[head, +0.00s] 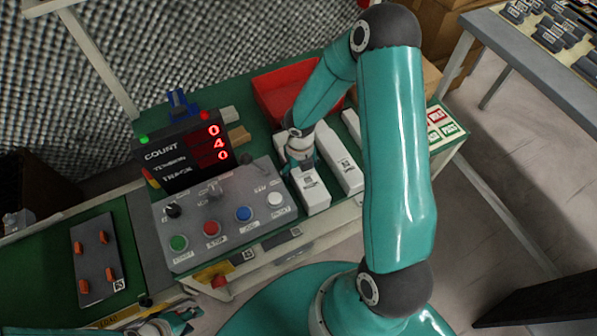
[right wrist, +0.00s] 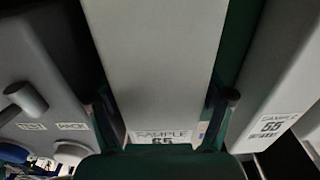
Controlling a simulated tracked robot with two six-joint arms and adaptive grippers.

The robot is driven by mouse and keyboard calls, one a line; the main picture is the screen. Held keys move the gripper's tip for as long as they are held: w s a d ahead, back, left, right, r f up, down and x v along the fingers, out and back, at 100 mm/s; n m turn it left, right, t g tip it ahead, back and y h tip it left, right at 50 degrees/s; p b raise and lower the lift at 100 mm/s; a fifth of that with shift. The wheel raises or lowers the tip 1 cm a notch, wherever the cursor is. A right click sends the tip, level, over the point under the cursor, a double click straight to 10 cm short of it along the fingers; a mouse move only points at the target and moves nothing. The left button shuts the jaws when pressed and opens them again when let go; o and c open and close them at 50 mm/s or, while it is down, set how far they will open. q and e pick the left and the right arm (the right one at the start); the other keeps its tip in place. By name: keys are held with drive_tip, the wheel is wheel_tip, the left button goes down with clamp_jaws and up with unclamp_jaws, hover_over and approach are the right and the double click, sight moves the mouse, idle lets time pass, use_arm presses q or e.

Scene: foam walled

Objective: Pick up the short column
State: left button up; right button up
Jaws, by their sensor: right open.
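White box-shaped columns lie side by side on the green bench top. The nearest column (head: 314,196) is under my right gripper (head: 299,160); its far part is hidden by the gripper. In the right wrist view this column (right wrist: 155,55), with a "SAMPLE 55" label, lies between the two open fingers of the right gripper (right wrist: 163,110). I cannot tell whether the fingers touch it. A second column (head: 341,164) lies just right of it and shows in the wrist view (right wrist: 285,75). My left gripper (head: 168,323) is low at the left, partly cut off.
A control panel (head: 190,228) with coloured buttons stands close left of the columns. A count display (head: 165,157) and a red bin (head: 268,93) are behind. A grey plate with orange pegs (head: 90,285) lies at the left.

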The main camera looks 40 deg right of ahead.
clamp_jaws()
drive_tip(key=shift+r, duration=0.1)
idle(0.3)
